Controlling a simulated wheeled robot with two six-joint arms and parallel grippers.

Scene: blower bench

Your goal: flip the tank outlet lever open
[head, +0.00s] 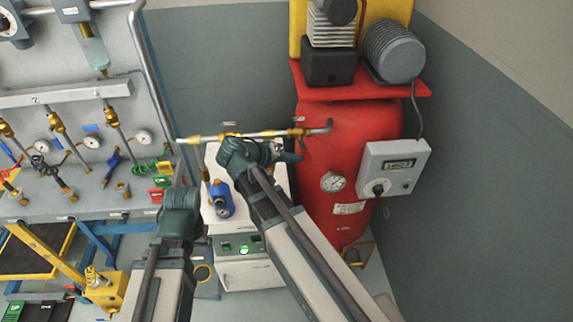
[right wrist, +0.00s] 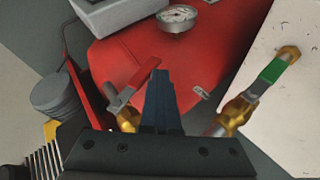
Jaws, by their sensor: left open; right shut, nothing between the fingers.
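The red tank (head: 350,150) stands at the right in the head view and fills the middle of the right wrist view (right wrist: 120,50). Its outlet valve (head: 298,133) is brass, on the pipe by the tank's upper left. The red outlet lever (right wrist: 132,88) shows in the right wrist view, slanting just left of my fingers. My right gripper (head: 292,157) is shut and empty; its dark fingers (right wrist: 160,100) are beside the lever. Contact cannot be told. My left gripper (head: 181,172) is open, low at left, its fingers partly hidden by its wrist.
A pipe (head: 262,134) runs left from the tank. In the right wrist view a brass fitting (right wrist: 235,113) and a green-banded one (right wrist: 272,70) lie to the right. A grey control box (head: 392,167) is on the tank's right. A blue bottle-like part (head: 221,199) stands between my arms.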

